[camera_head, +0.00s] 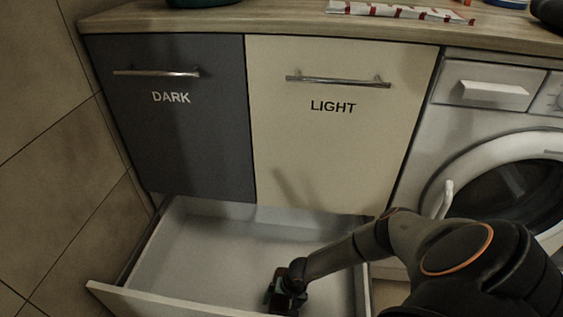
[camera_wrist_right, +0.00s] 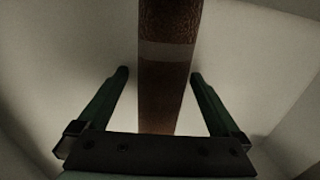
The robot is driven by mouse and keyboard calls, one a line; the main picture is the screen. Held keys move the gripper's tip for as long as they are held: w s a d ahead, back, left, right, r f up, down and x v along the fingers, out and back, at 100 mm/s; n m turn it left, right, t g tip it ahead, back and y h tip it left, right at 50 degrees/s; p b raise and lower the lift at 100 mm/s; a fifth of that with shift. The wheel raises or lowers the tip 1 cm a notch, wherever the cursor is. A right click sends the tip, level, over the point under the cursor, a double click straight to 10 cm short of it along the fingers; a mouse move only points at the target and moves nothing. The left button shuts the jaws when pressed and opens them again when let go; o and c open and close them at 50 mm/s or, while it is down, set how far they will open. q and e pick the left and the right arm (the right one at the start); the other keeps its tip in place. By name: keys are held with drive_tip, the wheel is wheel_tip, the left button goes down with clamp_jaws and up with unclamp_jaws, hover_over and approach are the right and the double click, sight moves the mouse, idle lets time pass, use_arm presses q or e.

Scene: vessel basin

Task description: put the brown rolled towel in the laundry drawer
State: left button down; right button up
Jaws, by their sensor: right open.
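The brown rolled towel (camera_wrist_right: 167,80) has a paler band across it and runs upward through the middle of the right wrist view. My right gripper (camera_wrist_right: 159,76) is open, with one green finger on each side of the towel and a gap visible on both sides. In the head view the right gripper (camera_head: 276,295) is down inside the open white drawer (camera_head: 190,245), towards its front right. There the arm and gripper mostly hide the towel, and I cannot tell whether it touches the drawer floor. My left gripper is not in view.
Above the drawer are a grey DARK front (camera_head: 180,135) and a cream LIGHT front (camera_head: 325,150), both shut. A washing machine (camera_head: 480,125) stands to the right. A tiled wall (camera_head: 40,130) is close on the left. The wooden counter (camera_head: 250,22) carries a red and white cloth (camera_head: 400,11).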

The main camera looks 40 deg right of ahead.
sight(290, 303)
use_arm(q)
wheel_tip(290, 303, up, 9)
drive_tip(key=p, duration=0.7)
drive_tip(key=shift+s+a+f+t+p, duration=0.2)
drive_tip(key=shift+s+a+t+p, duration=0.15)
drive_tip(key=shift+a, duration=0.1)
use_arm(e)
drive_tip(key=v, duration=1.2)
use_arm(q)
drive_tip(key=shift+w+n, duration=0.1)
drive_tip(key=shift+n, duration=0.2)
